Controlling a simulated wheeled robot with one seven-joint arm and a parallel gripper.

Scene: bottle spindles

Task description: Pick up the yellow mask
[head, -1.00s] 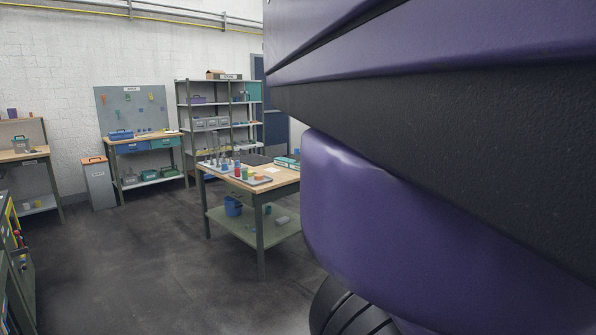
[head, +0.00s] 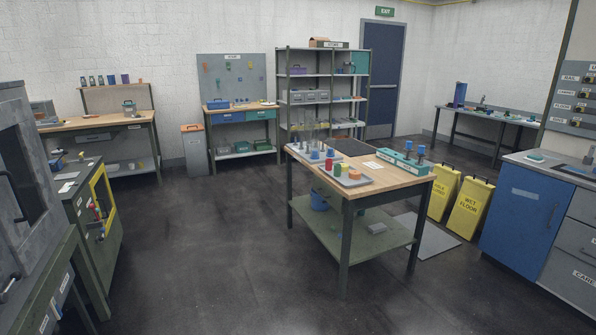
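I cannot make out a yellow mask for certain in the head view. Small coloured items, some yellowish, hang on the grey pegboard (head: 217,92) at the back wall, too small to identify. My gripper is not in view.
A wooden-topped table (head: 391,182) with bottles and trays stands mid-room. Behind it are a shelf rack (head: 282,85) and a blue door (head: 381,85). A yellow-framed cabinet (head: 105,205) is left. The floor between is clear.

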